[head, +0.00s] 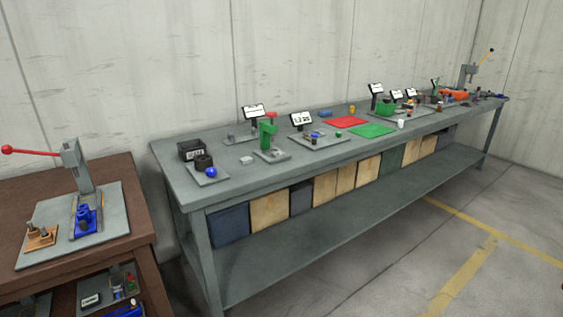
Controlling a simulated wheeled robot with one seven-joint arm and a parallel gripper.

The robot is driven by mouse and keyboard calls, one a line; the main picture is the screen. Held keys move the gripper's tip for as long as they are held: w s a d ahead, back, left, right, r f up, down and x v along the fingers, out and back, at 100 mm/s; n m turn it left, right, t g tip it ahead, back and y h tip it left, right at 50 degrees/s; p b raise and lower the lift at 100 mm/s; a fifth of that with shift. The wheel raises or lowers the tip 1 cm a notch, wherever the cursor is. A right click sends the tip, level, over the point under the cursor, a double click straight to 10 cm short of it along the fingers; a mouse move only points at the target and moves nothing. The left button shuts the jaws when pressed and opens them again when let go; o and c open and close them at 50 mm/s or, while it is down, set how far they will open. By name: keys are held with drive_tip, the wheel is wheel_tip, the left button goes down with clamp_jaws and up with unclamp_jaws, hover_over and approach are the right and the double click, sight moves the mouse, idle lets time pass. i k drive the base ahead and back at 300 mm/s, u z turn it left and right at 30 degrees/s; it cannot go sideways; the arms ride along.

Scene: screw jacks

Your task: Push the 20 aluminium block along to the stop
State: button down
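My gripper is not in view. A small light grey block (246,160) lies on the near part of the long grey-green workbench (330,163). Other small grey pieces lie on a flat plate (238,139) behind it, below a tilted display (254,111). No number 20 is readable on any block, so I cannot tell which one is the 20 aluminium block. I cannot make out the stop for certain either.
A green screw jack (268,134) stands on a plate right of the block. A blue ball (211,172) and black box (191,149) are at the bench's left end. Red (347,122) and green mats (372,131) lie farther along. A brown table (143,235) stands left; floor in front is clear.

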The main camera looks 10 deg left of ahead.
sight(277, 154)
drive_tip(key=u, duration=0.05)
drive_tip(key=i, duration=1)
drive_tip(key=z, duration=0.05)
